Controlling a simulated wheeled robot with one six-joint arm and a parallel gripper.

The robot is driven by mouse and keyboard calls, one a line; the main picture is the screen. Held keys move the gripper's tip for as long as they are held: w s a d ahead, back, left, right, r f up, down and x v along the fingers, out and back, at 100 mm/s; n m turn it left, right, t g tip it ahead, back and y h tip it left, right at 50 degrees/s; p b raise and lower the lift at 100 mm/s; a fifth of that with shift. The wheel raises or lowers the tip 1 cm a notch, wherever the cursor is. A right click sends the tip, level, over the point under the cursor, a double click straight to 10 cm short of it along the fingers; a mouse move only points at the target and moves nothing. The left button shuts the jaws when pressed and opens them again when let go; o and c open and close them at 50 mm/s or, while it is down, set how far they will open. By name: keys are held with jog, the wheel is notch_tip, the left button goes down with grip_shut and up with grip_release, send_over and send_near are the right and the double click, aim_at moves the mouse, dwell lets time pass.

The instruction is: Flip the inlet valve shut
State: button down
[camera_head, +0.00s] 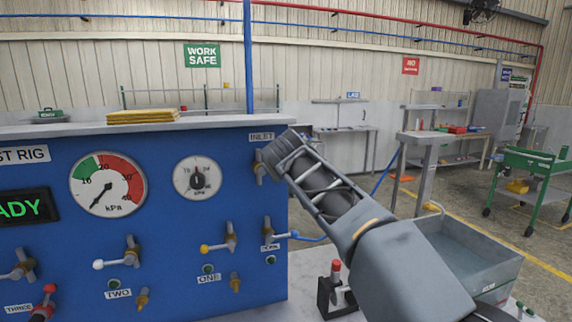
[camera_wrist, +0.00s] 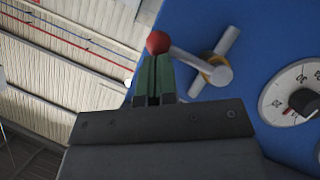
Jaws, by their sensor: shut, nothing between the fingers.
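The inlet valve sits under the INLET label (camera_head: 261,137) at the upper right of the blue panel. In the head view only part of the valve (camera_head: 260,170) shows beside the end of my arm. In the wrist view its grey lever (camera_wrist: 193,57) ends in a red ball (camera_wrist: 158,42) and runs from a brass-coloured stem with a grey crosspiece (camera_wrist: 228,42). My gripper (camera_wrist: 154,72) is shut with nothing between its green fingers. Its tips are right at the red ball; I cannot tell whether they touch it. The fingertips are hidden in the head view.
The blue test rig panel (camera_head: 160,245) carries a kPa gauge (camera_head: 108,183), a smaller dial (camera_head: 197,177) and several other valves. A red-topped fitting (camera_head: 336,285) stands on the bench below my arm. A grey bin (camera_head: 470,255) lies to the right.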

jog(key=w+a+r+v, duration=0.1)
jog(key=r+v, duration=0.1)
jog(key=v, duration=1.1)
jog(key=shift+r, duration=0.2)
jog(key=shift+w, duration=0.1)
